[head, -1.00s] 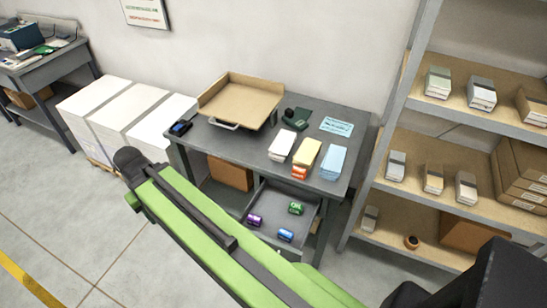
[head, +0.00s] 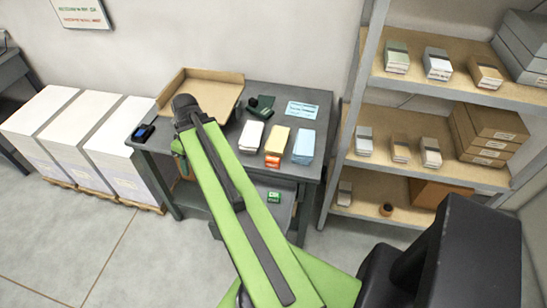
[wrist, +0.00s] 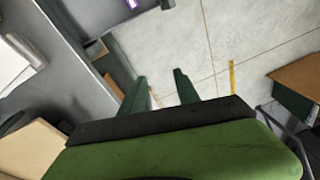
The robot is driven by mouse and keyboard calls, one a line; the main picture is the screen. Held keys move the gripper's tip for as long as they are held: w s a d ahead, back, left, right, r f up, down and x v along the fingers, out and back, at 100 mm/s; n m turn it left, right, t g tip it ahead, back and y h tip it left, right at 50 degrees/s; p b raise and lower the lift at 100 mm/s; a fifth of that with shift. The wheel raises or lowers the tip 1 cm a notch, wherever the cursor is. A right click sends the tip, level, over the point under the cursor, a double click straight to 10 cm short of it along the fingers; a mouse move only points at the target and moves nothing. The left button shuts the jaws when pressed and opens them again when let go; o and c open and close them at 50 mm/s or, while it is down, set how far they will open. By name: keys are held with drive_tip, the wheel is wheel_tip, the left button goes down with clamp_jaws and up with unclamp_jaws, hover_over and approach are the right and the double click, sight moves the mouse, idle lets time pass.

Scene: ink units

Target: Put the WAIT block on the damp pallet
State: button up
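I cannot read WAIT on any block. A green block (head: 274,197) lies in the open drawer below the grey table, and an orange block (head: 272,160) sits at the table's front edge. A purple block (wrist: 131,4) shows at the top edge of the wrist view. Three paper stacks (head: 45,115) stand on wooden pallets (head: 100,192) on the floor at left; I cannot tell which pallet is damp. My gripper (wrist: 160,82) is open and empty, its two dark green fingers apart with floor between them. In the head view my arm hides part of the drawer.
The grey table (head: 320,105) holds a cardboard tray (head: 190,82), white, yellow and blue paper stacks, a stamp and a small blue-black item (head: 144,132). Shelving (head: 440,120) with packs and boxes stands at right. The floor in front of the pallets is clear.

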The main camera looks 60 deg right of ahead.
drive_tip(key=s+d+r+n+t+p, duration=0.1)
drive_tip(key=s+d, duration=0.6)
drive_tip(key=d, duration=0.2)
drive_tip(key=s+d+r+t+p, duration=0.1)
drive_tip(key=s+d+r, duration=0.1)
drive_tip(key=s+d, duration=0.55)
drive_tip(key=n+t, duration=0.1)
approach(272, 158)
drive_tip(key=b+x, duration=0.2)
drive_tip(key=b, duration=0.3)
drive_tip(key=s+b+x, duration=0.1)
drive_tip(key=b+x, duration=0.1)
drive_tip(key=b, duration=0.3)
drive_tip(key=shift+w+a+f+b, duration=0.2)
drive_tip(key=shift+f+b, duration=0.2)
drive_tip(key=shift+f, duration=0.15)
drive_tip(key=shift+w+a+f+b, duration=0.1)
drive_tip(key=shift+w+f+b, duration=0.05)
drive_tip(key=shift+f+b, duration=0.2)
drive_tip(key=shift+w+r, duration=0.1)
drive_tip(key=b+x, duration=0.4)
drive_tip(key=x, duration=0.1)
drive_tip(key=shift+w+b, duration=0.2)
drive_tip(key=shift+b, duration=0.15)
drive_tip(key=shift+r, duration=0.1)
clamp_jaws()
